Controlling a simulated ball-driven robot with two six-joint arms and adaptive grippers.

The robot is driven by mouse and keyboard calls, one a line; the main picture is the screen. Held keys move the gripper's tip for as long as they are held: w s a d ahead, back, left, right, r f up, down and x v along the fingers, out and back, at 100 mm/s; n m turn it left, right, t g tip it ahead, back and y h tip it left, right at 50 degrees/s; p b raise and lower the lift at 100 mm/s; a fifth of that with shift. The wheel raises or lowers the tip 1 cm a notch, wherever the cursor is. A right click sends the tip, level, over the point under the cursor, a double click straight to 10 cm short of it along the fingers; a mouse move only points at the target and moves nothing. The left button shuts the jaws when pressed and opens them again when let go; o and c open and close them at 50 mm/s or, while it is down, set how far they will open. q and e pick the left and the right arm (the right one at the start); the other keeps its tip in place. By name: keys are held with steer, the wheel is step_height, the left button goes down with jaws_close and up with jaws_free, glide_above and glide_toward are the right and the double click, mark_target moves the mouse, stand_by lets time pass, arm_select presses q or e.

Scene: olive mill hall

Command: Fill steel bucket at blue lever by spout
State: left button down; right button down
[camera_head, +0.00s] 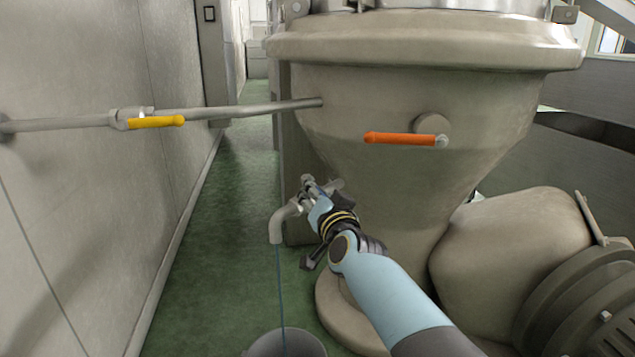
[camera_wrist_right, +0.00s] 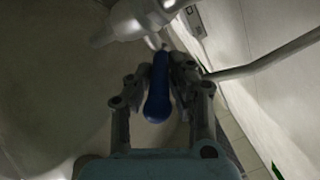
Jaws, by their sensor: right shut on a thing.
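My right gripper (camera_head: 316,193) is shut on the blue lever (camera_wrist_right: 157,95), whose handle sits between the fingers (camera_wrist_right: 160,72) in the right wrist view. In the head view the gripper and wrist hide most of the lever. The spout (camera_head: 277,232) bends down just left of the gripper. A thin bluish stream (camera_head: 280,290) runs straight down from its mouth. The steel bucket (camera_head: 285,342) stands on the floor under it, cut off by the lower picture edge. The stream falls inside its rim; the level inside cannot be told. My left gripper is not in view.
A large conical metal tank (camera_head: 420,90) stands behind the spout, with an orange lever (camera_head: 400,139). A wall pipe with a yellow lever (camera_head: 155,122) runs in from the left. A motor housing (camera_head: 530,260) stands at right. Green floor (camera_head: 215,250) is open at left.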

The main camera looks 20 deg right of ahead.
stand_by(0.4)
steer(key=c, duration=1.2)
jaws_free()
steer(key=shift+a, duration=0.15)
